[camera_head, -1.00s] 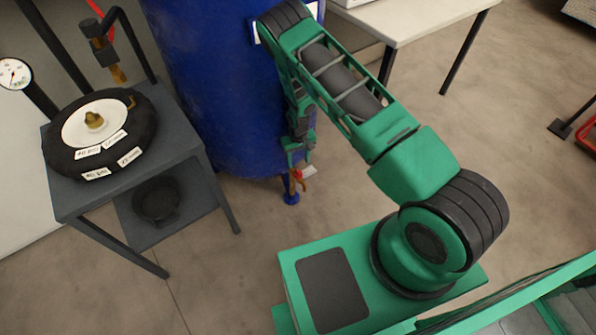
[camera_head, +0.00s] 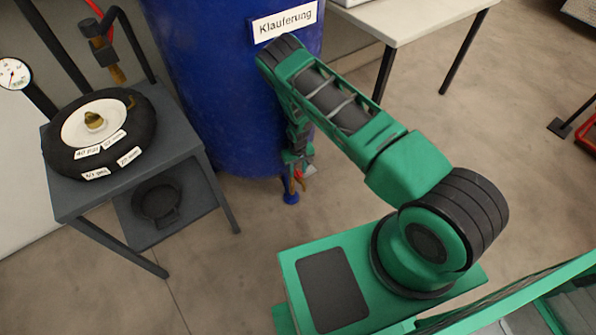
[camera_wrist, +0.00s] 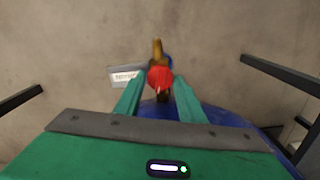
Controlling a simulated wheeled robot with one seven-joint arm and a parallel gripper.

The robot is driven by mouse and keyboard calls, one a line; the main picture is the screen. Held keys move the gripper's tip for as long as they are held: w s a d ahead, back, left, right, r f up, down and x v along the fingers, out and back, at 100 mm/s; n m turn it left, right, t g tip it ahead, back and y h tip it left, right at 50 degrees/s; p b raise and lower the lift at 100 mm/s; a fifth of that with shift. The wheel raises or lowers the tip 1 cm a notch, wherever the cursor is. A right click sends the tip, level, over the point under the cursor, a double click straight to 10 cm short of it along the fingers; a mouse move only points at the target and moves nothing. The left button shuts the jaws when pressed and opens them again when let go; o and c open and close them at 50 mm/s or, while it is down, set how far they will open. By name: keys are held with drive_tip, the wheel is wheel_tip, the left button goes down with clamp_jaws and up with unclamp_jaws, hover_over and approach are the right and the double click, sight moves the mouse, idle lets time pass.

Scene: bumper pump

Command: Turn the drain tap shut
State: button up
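The drain tap sits low on the blue tank (camera_head: 215,110). Its red handle (camera_wrist: 160,78) and brass spout (camera_wrist: 157,50) show in the wrist view; in the head view the tap (camera_head: 299,180) is small and partly covered by my gripper (camera_head: 297,160). In the wrist view my gripper (camera_wrist: 160,88) has its two green fingers apart, one on each side of the red handle. A narrow gap seems to show on both sides, and I cannot tell whether either finger touches it. A small white tag (camera_wrist: 124,75) is beside the tap.
A dark stand (camera_head: 190,155) with a tyre (camera_head: 60,160) and a gauge (camera_head: 14,73) stands at the left. A white table (camera_head: 410,20) stands at the back right. Dark bars (camera_wrist: 275,72) flank the wrist view. The floor at the right is mostly clear.

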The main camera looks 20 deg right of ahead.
sight(298, 172)
drive_tip(key=c, duration=0.5)
drive_tip(key=shift+n, duration=1.5)
drive_tip(key=o, duration=1.1)
drive_tip(key=shift+r, duration=0.1)
wheel_tip(298, 172, up, 10)
drive_tip(key=shift+r, duration=0.25)
drive_tip(key=shift+s, duration=0.1)
